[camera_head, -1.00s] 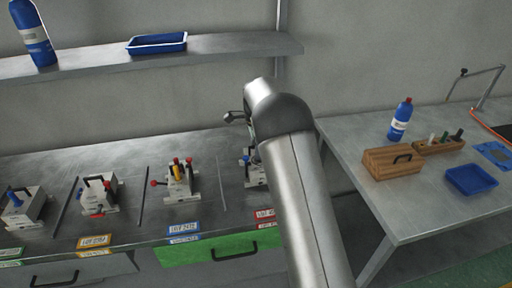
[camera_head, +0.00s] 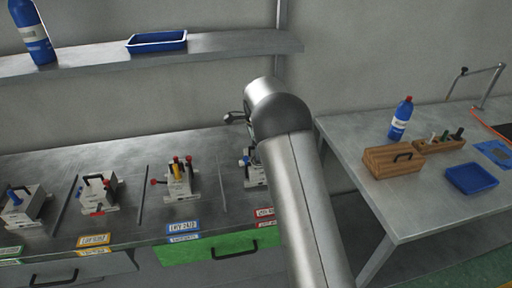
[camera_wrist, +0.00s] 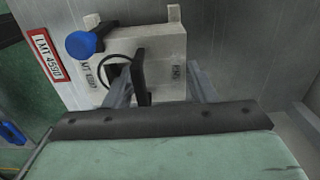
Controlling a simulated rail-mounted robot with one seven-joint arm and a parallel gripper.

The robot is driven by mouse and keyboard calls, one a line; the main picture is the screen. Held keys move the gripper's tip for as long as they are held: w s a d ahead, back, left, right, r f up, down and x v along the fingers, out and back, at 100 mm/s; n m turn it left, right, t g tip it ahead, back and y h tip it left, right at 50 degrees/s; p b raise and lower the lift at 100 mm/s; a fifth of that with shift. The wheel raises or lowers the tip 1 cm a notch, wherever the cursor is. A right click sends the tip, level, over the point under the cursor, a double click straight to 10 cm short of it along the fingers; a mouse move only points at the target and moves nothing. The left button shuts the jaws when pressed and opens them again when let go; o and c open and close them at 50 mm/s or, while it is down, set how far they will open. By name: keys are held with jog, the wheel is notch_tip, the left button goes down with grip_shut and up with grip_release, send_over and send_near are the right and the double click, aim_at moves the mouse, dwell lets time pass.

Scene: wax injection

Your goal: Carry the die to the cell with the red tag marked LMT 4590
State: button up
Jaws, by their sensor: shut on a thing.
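The die, a pale block with a blue knob and a black handle, shows in the wrist view (camera_wrist: 160,50). It is partly hidden behind my arm in the head view (camera_head: 254,172). My gripper (camera_wrist: 150,92) is shut on the die's black handle. The red tag marked LMT 4590 (camera_wrist: 45,57) lies on the bench edge just left of the die in the wrist view. In the head view the red tag (camera_head: 265,212) is partly covered by my arm. The die is at the red-tag cell; I cannot tell if it touches the bench.
Several other dies stand in cells to the left, one with red and yellow knobs (camera_head: 180,178) and one with a black handle (camera_head: 97,192). Thin dividers separate the cells. A side table (camera_head: 400,215) at right holds a wooden box (camera_head: 392,162), a blue tray (camera_head: 471,179) and a bottle (camera_head: 401,119).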

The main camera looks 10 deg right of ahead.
jog(key=shift+f+b, duration=0.4)
jog(key=shift+f, duration=0.15)
jog(key=o, duration=1.5)
jog(key=shift+o, duration=0.5)
jog(key=shift+f, duration=0.2)
notch_tip(320, 180, up, 18)
jog(key=b, duration=0.1)
jog(key=shift+f, duration=0.1)
